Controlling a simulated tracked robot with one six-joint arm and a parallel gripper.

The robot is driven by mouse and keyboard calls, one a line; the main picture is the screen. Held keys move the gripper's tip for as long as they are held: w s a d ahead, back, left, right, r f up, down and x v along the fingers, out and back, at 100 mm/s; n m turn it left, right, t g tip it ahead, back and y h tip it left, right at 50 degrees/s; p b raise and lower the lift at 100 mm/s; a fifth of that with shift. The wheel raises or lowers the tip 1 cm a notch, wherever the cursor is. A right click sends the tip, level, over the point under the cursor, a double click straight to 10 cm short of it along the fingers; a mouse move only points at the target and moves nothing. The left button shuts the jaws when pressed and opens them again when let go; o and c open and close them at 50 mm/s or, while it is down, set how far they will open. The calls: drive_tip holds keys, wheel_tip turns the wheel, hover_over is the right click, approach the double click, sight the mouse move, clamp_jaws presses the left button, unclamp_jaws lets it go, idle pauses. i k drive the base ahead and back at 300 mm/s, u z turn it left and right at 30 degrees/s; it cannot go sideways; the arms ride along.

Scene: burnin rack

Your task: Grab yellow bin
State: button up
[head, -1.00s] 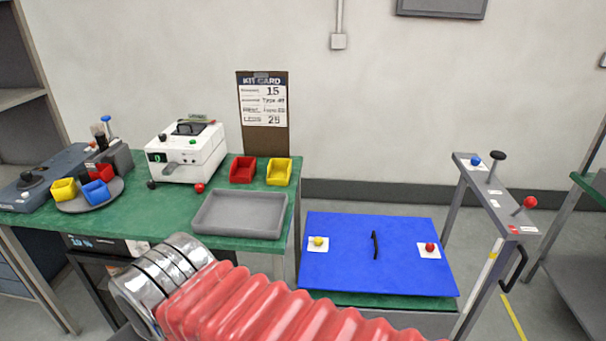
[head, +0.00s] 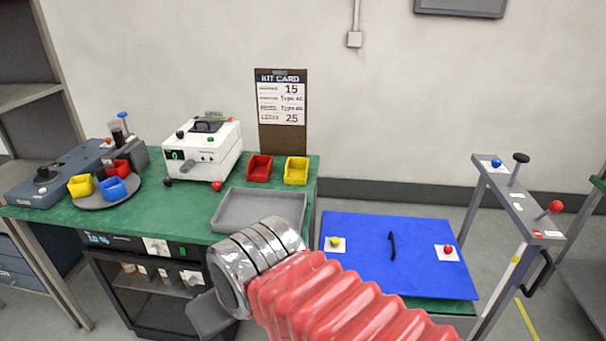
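A yellow bin (head: 296,171) stands on the green bench at its back right, beside a red bin (head: 260,168). A second yellow bin (head: 81,186) sits on a round grey turntable (head: 92,203) at the left, with a red and a blue bin. My arm, with a red ribbed sleeve and a silver ringed joint, reaches in from the bottom right. A dark grey part, perhaps of my gripper, shows below the joint; I cannot make out any fingers.
A grey tray (head: 229,213) lies on the bench in front of the red and yellow bins. A white machine (head: 203,150) and a kit card board (head: 282,110) stand behind. A blue panel (head: 362,268) with a black handle lies at right, near a grey lever stand (head: 517,205).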

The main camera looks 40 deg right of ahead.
sight(297, 169)
drive_tip(key=u, duration=0.05)
drive_tip(key=i, duration=1)
drive_tip(key=z, duration=0.05)
